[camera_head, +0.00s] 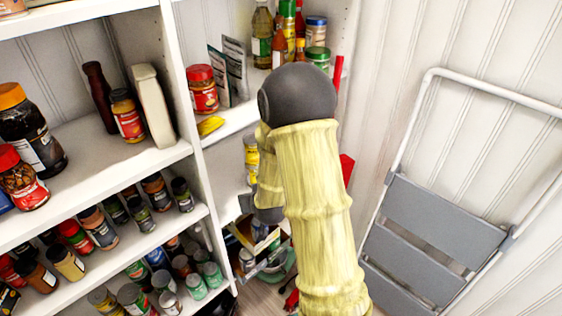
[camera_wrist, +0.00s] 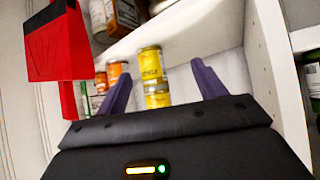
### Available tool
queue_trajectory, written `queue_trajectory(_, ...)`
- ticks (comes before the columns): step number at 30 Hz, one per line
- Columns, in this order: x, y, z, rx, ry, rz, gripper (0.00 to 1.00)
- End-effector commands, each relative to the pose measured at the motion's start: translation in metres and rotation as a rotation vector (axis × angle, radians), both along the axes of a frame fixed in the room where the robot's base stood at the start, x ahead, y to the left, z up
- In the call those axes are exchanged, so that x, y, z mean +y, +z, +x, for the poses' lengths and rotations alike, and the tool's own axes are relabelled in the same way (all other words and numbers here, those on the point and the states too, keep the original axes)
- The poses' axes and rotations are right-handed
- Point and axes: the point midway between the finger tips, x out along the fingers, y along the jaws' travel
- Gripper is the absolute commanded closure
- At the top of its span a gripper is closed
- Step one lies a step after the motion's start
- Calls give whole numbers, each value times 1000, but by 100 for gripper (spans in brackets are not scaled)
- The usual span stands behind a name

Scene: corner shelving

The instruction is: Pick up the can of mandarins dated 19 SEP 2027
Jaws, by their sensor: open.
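My gripper (camera_wrist: 163,70) is open and empty in the wrist view, its two purple fingers spread apart. Beyond and between the fingers, two yellow cans stand stacked on a white shelf: an upper can (camera_wrist: 150,64) and a lower can (camera_wrist: 157,96). Orange cans (camera_wrist: 115,71) stand to their left, partly behind the left finger. Yellow cans (camera_head: 251,158) also show in the head view, beside my arm, which hides much of that shelf. I cannot read any date, and cannot tell which can is the mandarins dated 19 SEP 2027.
A red object (camera_wrist: 58,45) stands close at the left of the wrist view. A white shelf upright (camera_wrist: 272,60) is close at the right. In the head view, jars and cans fill the left shelves, and a folded step ladder (camera_head: 440,225) leans at the right.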

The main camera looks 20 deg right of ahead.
Motion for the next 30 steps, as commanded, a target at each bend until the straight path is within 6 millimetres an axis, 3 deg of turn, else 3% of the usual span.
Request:
queue_trajectory(4,-21,-19,23,-145,-57,-22,30)
queue_trajectory(9,-46,-34,37,-322,-133,-66,30)
queue_trajectory(18,-85,-54,26,-593,-275,-175,30)
queue_trajectory(30,-88,-54,20,-659,-301,-205,30)
